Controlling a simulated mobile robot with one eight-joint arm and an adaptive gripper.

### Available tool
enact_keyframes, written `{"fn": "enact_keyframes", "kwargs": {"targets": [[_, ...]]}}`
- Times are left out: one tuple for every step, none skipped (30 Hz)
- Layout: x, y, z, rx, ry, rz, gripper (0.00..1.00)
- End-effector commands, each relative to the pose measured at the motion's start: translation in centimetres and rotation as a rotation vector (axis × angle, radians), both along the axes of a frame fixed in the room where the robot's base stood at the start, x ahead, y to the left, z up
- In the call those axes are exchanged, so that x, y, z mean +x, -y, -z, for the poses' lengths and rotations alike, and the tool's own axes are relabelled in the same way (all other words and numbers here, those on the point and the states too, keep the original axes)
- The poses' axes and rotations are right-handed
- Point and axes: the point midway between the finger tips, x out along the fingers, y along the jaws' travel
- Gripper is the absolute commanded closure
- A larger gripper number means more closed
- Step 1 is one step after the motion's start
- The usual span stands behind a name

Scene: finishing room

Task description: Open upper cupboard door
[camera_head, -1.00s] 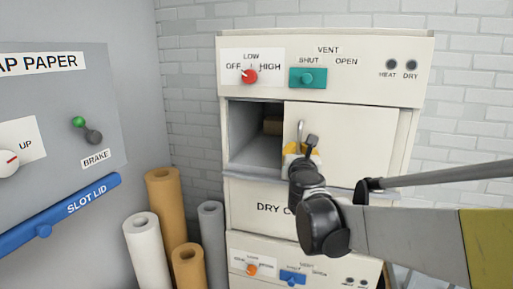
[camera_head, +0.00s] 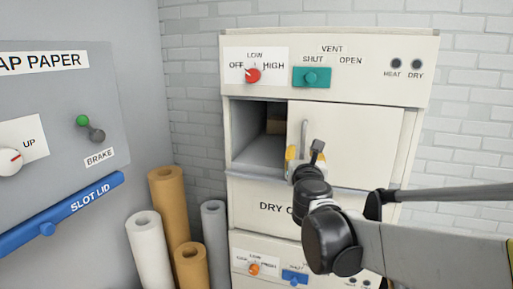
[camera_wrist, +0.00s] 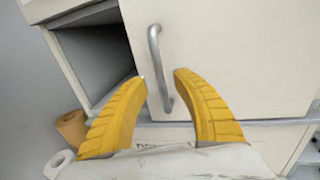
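The upper cupboard door (camera_head: 360,135) is a cream panel on the front of the dry cupboard. It stands partly open, with a dark gap at its left side. Its upright metal bar handle (camera_head: 304,138) is near the door's left edge. My gripper (camera_head: 294,154) with yellow fingers is at the lower part of the handle. In the wrist view my gripper (camera_wrist: 161,76) is open, its two fingertips apart on either side of the handle (camera_wrist: 156,60). I cannot tell whether either finger touches the bar.
A control panel with a red knob (camera_head: 253,75) and a teal vent slider (camera_head: 311,77) is above the door. Paper rolls (camera_head: 168,200) stand at the lower left, beside a grey machine (camera_head: 60,130).

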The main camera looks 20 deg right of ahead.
Motion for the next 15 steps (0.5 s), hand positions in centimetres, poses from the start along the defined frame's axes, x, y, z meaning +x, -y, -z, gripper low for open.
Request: {"fn": "enact_keyframes", "kwargs": {"targets": [[-1.2, -0.6, 0.0, 0.0, 0.0, -0.001, 0.66], [-1.8, -0.9, 0.0, 0.0, 0.0, -0.001, 0.66], [-2.6, -1.2, 0.0, 0.0, 0.0, -0.001, 0.66], [-3.3, -1.5, 0.0, 0.0, 0.0, -0.002, 0.66], [-3.8, -1.8, 0.1, 0.0, 0.0, -0.002, 0.66], [-4.5, -2.1, 0.0, 0.0, 0.0, -0.001, 0.66], [-5.0, -2.3, 0.0, 0.0, 0.0, -0.001, 0.66], [-5.4, -2.5, 0.0, 0.0, 0.0, -0.001, 0.66], [-6.0, -2.8, 0.0, 0.0, 0.0, -0.002, 0.66], [-6.3, -3.0, 0.0, 0.0, 0.0, -0.002, 0.66], [-6.6, -3.1, 0.0, 0.0, 0.0, -0.001, 0.66], [-7.0, -3.2, 0.0, 0.0, 0.0, 0.0, 0.66], [-7.2, -3.3, 0.0, 0.0, 0.0, 0.0, 0.66], [-7.3, -3.4, 0.0, 0.0, 0.0, 0.0, 0.66], [-7.5, -3.4, 0.0, 0.0, 0.0, 0.0, 0.66]]}}
